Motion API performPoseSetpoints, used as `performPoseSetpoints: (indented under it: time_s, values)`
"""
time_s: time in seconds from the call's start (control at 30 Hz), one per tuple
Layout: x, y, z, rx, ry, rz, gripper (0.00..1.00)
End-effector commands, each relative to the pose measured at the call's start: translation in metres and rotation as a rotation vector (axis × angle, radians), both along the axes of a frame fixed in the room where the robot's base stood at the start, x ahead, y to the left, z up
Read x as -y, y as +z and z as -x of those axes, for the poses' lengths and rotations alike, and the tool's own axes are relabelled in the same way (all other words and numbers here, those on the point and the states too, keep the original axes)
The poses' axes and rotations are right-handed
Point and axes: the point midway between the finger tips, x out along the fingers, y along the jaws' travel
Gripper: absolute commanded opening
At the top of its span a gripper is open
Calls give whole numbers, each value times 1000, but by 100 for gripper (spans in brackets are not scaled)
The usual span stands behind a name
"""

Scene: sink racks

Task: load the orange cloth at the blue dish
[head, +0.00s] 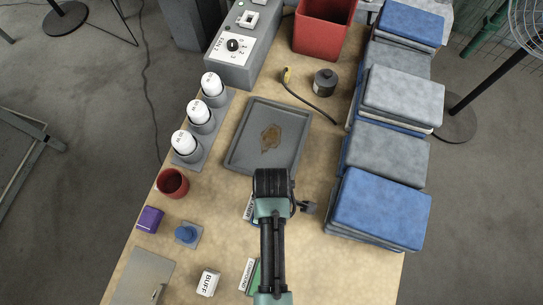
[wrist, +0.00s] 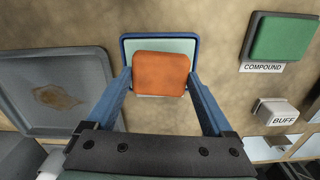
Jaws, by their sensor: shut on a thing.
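The orange cloth (wrist: 160,74) is a rounded orange pad between the two blue fingers of my gripper (wrist: 160,80) in the wrist view. My gripper is shut on it by its left and right edges. The blue dish (wrist: 126,46), with a blue rim and pale green inside, shows behind the cloth, which covers its lower middle. I cannot tell whether the cloth touches the dish. In the head view my gripper (head: 272,178) points down over the table and hides the cloth and most of the dish.
A grey tray (head: 233,152) with a brown stain lies just beyond my gripper. Stacks of blue and grey folded cloths (head: 380,207) stand to the right. A green pad labelled COMPOUND (wrist: 283,40) and a BUFF block (wrist: 275,110) are nearby. A red cup (head: 172,183) stands left.

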Motion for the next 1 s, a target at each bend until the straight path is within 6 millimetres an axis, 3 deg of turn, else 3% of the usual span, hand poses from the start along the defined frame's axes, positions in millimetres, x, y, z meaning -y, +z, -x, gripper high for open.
performPoseSetpoints:
  time_s: [1.0]
  values:
    - [0,-9,0,0,0,0,42]
